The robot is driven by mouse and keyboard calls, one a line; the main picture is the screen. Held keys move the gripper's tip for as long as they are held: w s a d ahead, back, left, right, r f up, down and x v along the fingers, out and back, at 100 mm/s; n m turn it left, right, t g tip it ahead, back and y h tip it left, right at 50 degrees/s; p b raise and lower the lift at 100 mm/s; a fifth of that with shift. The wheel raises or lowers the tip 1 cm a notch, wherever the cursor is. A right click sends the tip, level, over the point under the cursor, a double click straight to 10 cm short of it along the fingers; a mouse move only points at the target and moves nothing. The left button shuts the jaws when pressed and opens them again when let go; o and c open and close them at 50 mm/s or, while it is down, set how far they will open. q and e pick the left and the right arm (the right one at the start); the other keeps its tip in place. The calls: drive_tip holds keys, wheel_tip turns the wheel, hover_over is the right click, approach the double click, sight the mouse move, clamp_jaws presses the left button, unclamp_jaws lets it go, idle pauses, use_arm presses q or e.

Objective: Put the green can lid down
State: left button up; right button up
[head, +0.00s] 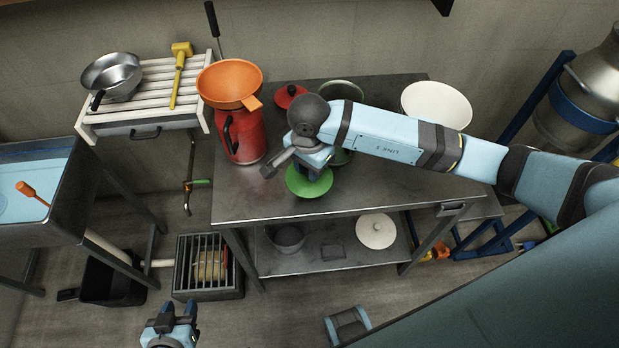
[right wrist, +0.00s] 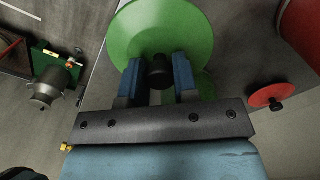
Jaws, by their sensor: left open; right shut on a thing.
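The green can lid (head: 309,184) is a round disc with a dark knob, near the front edge of the steel table. My right gripper (head: 308,168) is over it and shut on its knob. In the right wrist view the two blue fingers (right wrist: 158,78) close on the black knob, with the green lid (right wrist: 165,28) beyond them. I cannot tell whether the lid touches the table; a second green patch shows beside it. My left gripper (head: 170,326) is open and empty, low at the bottom left, away from the table.
A red can (head: 246,140) with an orange funnel (head: 229,83) stands left of the lid. A red lid (head: 290,96) lies behind it. A white bowl (head: 436,103) is at the back right. The front right tabletop (head: 400,187) is clear. A cream lid (head: 376,231) lies on the lower shelf.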

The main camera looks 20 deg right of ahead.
wheel_tip(320, 180, down, 6)
drive_tip(key=shift+f, duration=0.1)
idle(0.4)
drive_tip(key=shift+f, duration=0.2)
drive_tip(key=o, duration=0.9)
drive_tip(key=shift+r, duration=0.1)
drive_tip(key=shift+r, duration=0.1)
